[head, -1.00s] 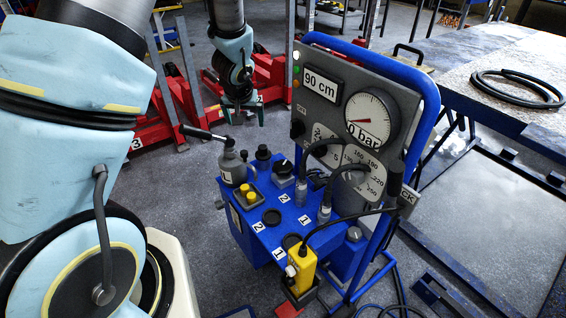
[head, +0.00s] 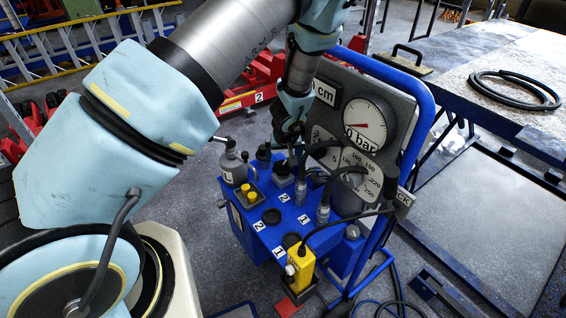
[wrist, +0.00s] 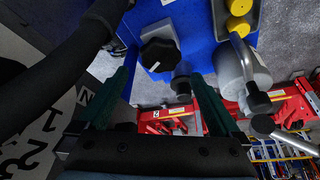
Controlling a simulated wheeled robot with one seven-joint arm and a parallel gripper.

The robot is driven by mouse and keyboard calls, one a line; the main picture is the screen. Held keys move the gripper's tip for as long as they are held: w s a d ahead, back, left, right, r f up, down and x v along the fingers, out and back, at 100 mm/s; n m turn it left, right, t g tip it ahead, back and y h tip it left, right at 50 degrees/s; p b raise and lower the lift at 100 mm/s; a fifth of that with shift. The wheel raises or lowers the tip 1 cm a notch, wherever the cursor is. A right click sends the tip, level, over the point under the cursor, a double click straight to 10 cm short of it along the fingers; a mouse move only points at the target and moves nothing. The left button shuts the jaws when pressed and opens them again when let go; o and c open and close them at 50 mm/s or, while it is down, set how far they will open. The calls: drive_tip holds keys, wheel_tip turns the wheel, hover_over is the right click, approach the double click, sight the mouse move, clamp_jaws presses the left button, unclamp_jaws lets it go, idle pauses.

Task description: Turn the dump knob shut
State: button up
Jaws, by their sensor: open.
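A black lobed knob (wrist: 159,54) on a grey block shows in the wrist view, and its small label is unreadable. I take it for the dump knob; it also shows on the blue unit in the head view (head: 283,169). A second, smaller black knob (wrist: 181,83) sits beside it. My gripper (wrist: 160,76) is open and empty, its two dark green fingers spread either side of the knobs in the picture, apart from them. In the head view my gripper (head: 290,150) is just above the unit's far edge, before the gauge panel, partly hidden by my arm.
The gauge panel (head: 322,93) and black hoses (head: 349,170) stand close to the right of my gripper. A grey cylinder with a lever (head: 233,165) is to its left. Red jacks (wrist: 165,118) stand on the floor behind.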

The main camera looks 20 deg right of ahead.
sight(283, 166)
drive_tip(key=shift+p+x, duration=0.7)
drive_tip(key=shift+x, duration=2.5)
drive_tip(key=c, duration=1.1)
drive_tip(key=shift+a, duration=0.1)
drive_tip(key=shift+c, duration=0.2)
drive_tip(key=shift+w+m+b, duration=0.1)
drive_tip(key=shift+m+b, duration=0.25)
drive_tip(key=shift+m, duration=0.05)
drive_tip(key=shift+a+m+h+b, duration=0.1)
drive_tip(key=shift+m+h+b, duration=0.4)
drive_tip(key=shift+m, duration=0.5)
drive_tip(key=shift+m+g+h, duration=0.5)
drive_tip(key=shift+m+g, duration=0.2)
drive_tip(key=shift+m, duration=1)
